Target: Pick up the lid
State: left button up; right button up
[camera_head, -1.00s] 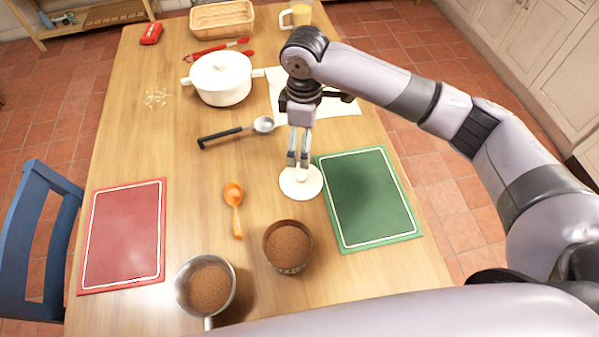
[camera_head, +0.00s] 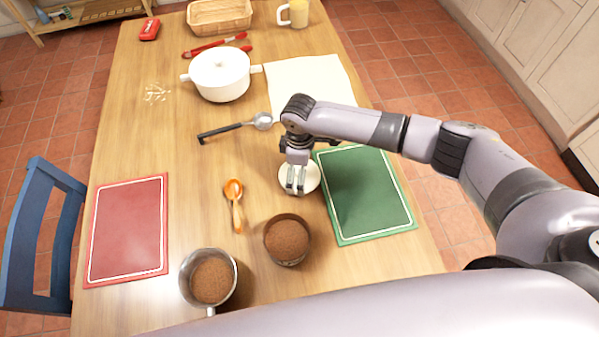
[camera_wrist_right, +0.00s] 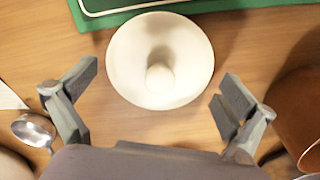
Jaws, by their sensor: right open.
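The lid (camera_head: 313,181) is a white disc with a round knob. It lies on the wooden table beside the left edge of the green cutting board. In the right wrist view the lid (camera_wrist_right: 185,80) shows whole, with its knob near the middle. My right gripper (camera_head: 297,188) is low over the lid and partly hides it in the head view. In the wrist view my right gripper (camera_wrist_right: 157,100) has its fingers spread wide to either side and holds nothing. My left gripper does not show in these frames.
The green board (camera_head: 368,197) lies right of the lid. A brown bowl (camera_head: 287,240) and a metal pot (camera_head: 209,279), both with brown contents, stand nearer me. An orange spoon (camera_head: 236,205) and a ladle (camera_head: 240,127) lie left.

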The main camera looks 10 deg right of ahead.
jog(key=shift+f, duration=0.2)
jog(key=shift+c, duration=0.5)
jog(key=shift+s, duration=0.15)
jog(key=c, duration=1.2)
jog(key=shift+s, duration=0.1)
jog(key=c, duration=0.4)
